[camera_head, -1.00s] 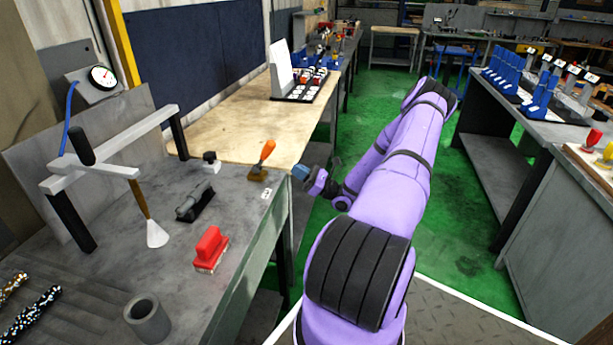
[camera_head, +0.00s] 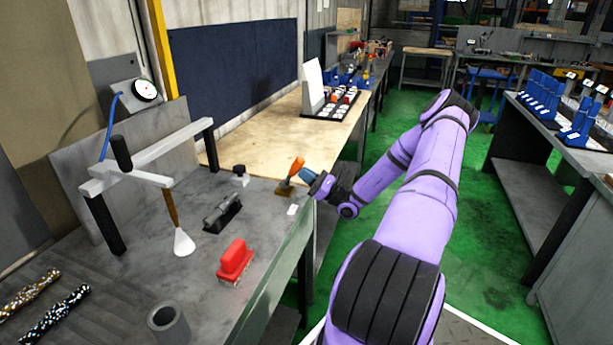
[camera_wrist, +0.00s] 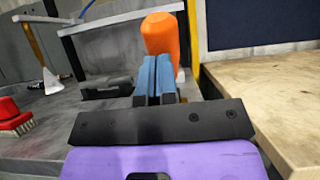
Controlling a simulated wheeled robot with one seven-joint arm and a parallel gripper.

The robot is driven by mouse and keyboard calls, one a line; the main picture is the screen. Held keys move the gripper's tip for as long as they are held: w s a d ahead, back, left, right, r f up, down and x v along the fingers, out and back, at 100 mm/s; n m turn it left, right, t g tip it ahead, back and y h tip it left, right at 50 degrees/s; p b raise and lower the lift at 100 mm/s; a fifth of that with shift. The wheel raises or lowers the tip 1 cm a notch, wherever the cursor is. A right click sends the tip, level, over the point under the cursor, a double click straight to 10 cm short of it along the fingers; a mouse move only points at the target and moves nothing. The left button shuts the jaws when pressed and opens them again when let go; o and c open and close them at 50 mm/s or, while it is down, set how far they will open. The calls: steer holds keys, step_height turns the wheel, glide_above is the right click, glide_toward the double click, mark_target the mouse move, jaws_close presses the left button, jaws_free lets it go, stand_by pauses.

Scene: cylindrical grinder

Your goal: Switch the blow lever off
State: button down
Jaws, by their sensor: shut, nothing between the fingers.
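The blow lever could be either of two parts; no readable label settles which. One is the orange-handled lever (camera_head: 292,172) on a brown base at the bench's right edge, its handle leaning up and right. The other is the black-knobbed lever (camera_head: 121,152) on the grey frame. My gripper (camera_head: 309,174), with blue fingertips, is shut and empty just right of the orange handle. In the wrist view, the orange handle (camera_wrist: 162,33) rises directly beyond the shut fingers (camera_wrist: 155,78) and hides its own base. I cannot tell whether they touch.
The grey bench (camera_head: 200,265) holds a red brush (camera_head: 235,258), a dark clamp-like part (camera_head: 222,213), a grey cup (camera_head: 169,322) and a small black knob (camera_head: 240,174). A wooden bench (camera_head: 250,140) lies behind.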

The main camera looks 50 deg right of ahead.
steer(key=shift+r, duration=0.1)
steer(key=shift+w+a+r+g+h, duration=0.15)
steer(key=shift+w+r+g, duration=0.25)
steer(key=shift+g, duration=0.25)
steer(key=shift+w+a+r+g+h, duration=0.15)
steer(key=shift+w+r+g, duration=0.2)
steer(key=shift+g, duration=0.3)
steer(key=w+r+g, duration=0.1)
steer(key=w+a+g+h, duration=0.1)
steer(key=g, duration=0.1)
steer(key=shift+w+r, duration=0.2)
steer(key=shift+r, duration=0.2)
steer(key=shift+w+a+r+g+h, duration=0.15)
steer(key=shift+w+a+g+h, duration=0.15)
steer(key=shift+w+g, duration=0.3)
steer(key=shift+w+a+r+g+h, duration=0.2)
steer(key=shift+w+g+h, duration=0.25)
steer(key=shift+g, duration=0.15)
steer(key=shift+w+a+g+h, duration=0.3)
steer(key=shift+w+g+h, duration=0.15)
steer(key=shift+w+g, duration=0.45)
steer(key=shift+w+a+f, duration=0.15)
steer(key=shift+w+a, duration=0.1)
steer(key=shift+w, duration=0.25)
steer(key=shift+w+a, duration=0.1)
